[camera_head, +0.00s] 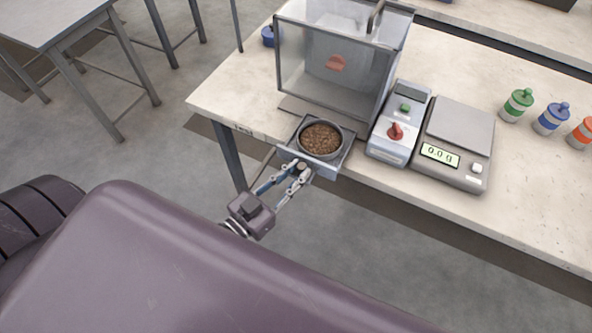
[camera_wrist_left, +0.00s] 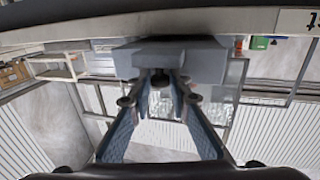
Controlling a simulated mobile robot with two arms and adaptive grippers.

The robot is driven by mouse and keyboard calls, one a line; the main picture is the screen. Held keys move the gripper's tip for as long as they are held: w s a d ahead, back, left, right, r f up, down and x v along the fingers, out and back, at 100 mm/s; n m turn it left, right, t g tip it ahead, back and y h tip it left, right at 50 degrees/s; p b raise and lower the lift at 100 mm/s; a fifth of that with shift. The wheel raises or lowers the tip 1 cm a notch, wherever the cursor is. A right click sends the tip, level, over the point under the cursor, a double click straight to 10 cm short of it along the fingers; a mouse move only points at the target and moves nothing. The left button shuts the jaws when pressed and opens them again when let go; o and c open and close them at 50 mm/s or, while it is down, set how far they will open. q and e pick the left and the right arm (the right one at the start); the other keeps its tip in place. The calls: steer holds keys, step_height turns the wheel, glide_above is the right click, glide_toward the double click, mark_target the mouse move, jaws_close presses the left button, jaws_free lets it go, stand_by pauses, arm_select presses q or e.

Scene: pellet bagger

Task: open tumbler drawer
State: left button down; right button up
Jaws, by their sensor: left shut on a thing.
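The tumbler (camera_head: 325,70) is a clear box with a grey frame on the bench. Its grey drawer (camera_head: 327,173) sticks out at the front, past the bench edge, and holds a round pan of brown pellets (camera_head: 321,138). My left gripper (camera_head: 297,170) is at the drawer's front and shut on its knob (camera_head: 302,167). In the left wrist view the fingers (camera_wrist_left: 161,80) meet at the knob, below the grey drawer front (camera_wrist_left: 190,60). The fingers hide part of the knob. My right gripper is not in view.
A control box (camera_head: 399,125) with a green button and a red knob stands right of the tumbler. Beside it is a scale (camera_head: 455,140) reading 0.0 g. Green, blue and orange capped bottles (camera_head: 551,118) stand further right. The floor before the bench is clear.

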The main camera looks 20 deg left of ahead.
arm_select(q)
steer(key=c, duration=1.8)
jaws_free()
steer(key=shift+o, duration=0.2)
steer(key=v, duration=1.2)
steer(key=s+a+f+g+y, duration=0.1)
steer(key=s+a+f+g, duration=0.15)
steer(key=f, duration=0.75)
steer(key=s+a+f+g+y, duration=0.1)
steer(key=f+g, duration=0.2)
steer(key=f, duration=0.7)
steer(key=s+a+f+g+y, duration=0.1)
steer(key=f+g, duration=0.1)
steer(key=f, duration=0.8)
steer(key=s+d+f+n+g+y, duration=0.1)
steer(key=s+f+g, duration=0.7)
steer(key=s+f, duration=0.9)
steer(key=shift+s+d+f+g+y, duration=0.15)
steer(key=shift+s+d+g+y, duration=0.2)
steer(key=shift+s+d+y, duration=0.4)
